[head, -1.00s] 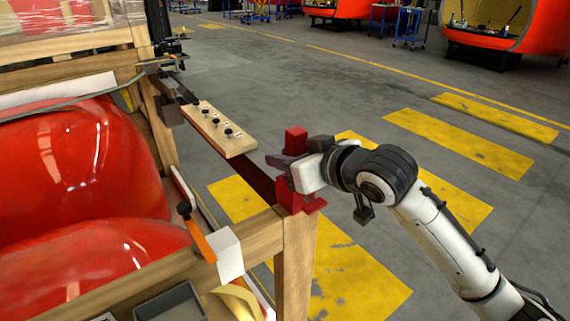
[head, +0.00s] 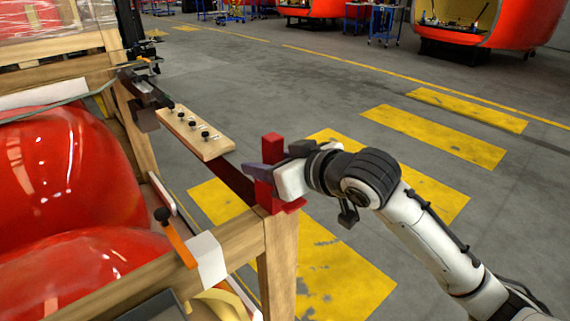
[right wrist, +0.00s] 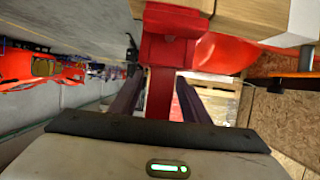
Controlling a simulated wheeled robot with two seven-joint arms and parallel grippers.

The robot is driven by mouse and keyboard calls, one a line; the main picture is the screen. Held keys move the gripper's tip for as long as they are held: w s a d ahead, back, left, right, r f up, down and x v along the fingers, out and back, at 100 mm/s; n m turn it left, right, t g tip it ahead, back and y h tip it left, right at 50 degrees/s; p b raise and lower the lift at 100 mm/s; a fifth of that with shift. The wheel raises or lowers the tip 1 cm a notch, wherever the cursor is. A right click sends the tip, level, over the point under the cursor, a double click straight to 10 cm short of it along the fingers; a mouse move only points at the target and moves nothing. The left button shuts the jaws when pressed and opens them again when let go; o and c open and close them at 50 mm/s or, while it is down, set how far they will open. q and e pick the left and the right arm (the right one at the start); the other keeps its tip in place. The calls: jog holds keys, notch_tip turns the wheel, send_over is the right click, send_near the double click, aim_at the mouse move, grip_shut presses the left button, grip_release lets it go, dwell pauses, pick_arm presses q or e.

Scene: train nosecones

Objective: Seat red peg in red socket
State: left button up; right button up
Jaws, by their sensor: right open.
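The red peg (head: 272,148) stands upright at the corner of the wooden frame, its top showing above my right gripper (head: 262,171). The red socket (head: 287,206) is at the top of the corner post, below the peg. Whether the peg is fully down in it is hidden by the gripper. In the right wrist view, a red bar, which looks like the peg (right wrist: 160,95), runs between the two dark, parted fingers (right wrist: 158,97) toward a red block, which looks like the socket (right wrist: 170,45). My right gripper is open around the peg. My left gripper does not show.
A wooden strip with black knobs (head: 200,138) lies beyond the corner. The wooden rail (head: 235,240) holds an orange-handled tool (head: 176,238) and a white piece (head: 207,258). A large red nosecone (head: 65,180) fills the left.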

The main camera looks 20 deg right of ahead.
jog(key=v, duration=1)
jog(key=shift+s, duration=0.25)
jog(key=shift+d+r, duration=0.15)
